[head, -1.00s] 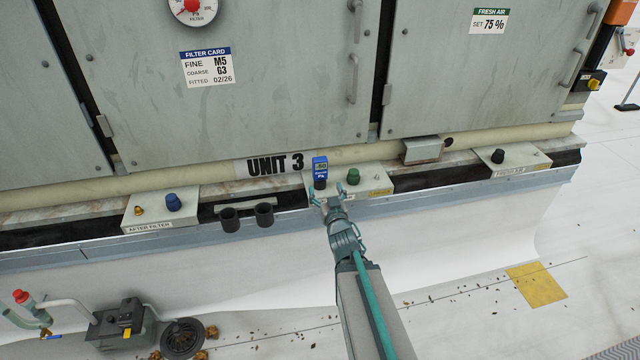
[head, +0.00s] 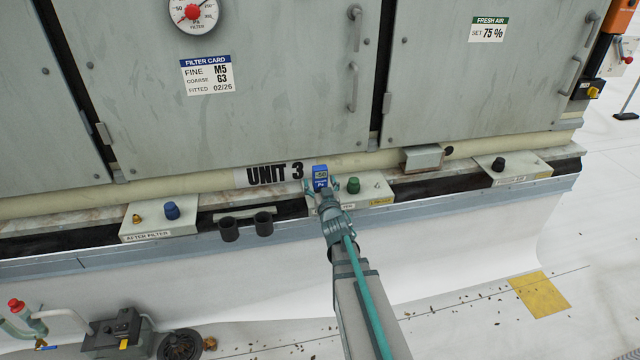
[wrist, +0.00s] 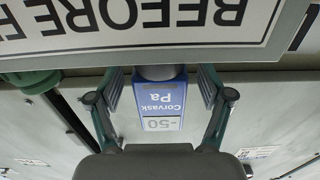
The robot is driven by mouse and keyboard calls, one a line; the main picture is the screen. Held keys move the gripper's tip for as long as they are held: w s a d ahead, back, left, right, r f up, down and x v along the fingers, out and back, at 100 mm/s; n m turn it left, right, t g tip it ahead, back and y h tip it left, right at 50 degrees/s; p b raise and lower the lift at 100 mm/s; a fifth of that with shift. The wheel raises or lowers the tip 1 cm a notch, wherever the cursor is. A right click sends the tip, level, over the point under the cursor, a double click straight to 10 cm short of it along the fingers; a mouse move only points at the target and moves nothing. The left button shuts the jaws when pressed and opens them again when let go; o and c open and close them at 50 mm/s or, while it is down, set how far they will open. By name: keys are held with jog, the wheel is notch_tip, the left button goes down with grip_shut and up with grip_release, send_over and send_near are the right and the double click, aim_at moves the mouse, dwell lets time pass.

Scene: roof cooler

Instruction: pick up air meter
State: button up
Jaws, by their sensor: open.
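The air meter (head: 320,173) is a small blue device with a grey display, upright on the pale fitting below the UNIT 3 label. In the wrist view the meter (wrist: 162,108) appears upside down, with "Corvask Pa" and "-50" on its face. My gripper (head: 323,188) is open at the meter. In the wrist view one finger stands on each side of the meter, with narrow gaps visible. The meter's lower end is partly hidden by the gripper in the head view.
A green knob (head: 353,185) sits close right of the meter on the same fitting. Two black cups (head: 246,226) hang to the left. A blue knob (head: 172,210) is further left. The grey cabinet door (head: 250,110) rises behind the meter.

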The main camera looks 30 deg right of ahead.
aim_at(321, 177)
grip_shut()
dwell(0.4)
jog(key=shift+r, duration=0.15)
jog(key=shift+r, duration=0.45)
notch_tip(321, 177, up, 2)
jog(key=shift+r+p, duration=0.2)
jog(key=shift+p, duration=0.15)
jog(key=s+r+p, duration=0.2)
jog(key=s+a+r+p, duration=0.1)
jog(key=s+r+p, duration=0.1)
jog(key=r+p, duration=0.1)
jog(key=s+a+r+p, duration=0.1)
jog(key=s+r+p, duration=0.1)
jog(key=s, duration=0.1)
jog(key=shift+s+r, duration=0.1)
jog(key=shift+r, duration=0.1)
jog(key=shift+s+p, duration=0.1)
jog(key=shift+p, duration=0.95)
jog(key=s+a+r+p, duration=0.1)
jog(key=s+p, duration=0.5)
jog(key=p, duration=0.9)
jog(key=shift+a+r, duration=0.15)
jog(key=shift+r, duration=0.45)
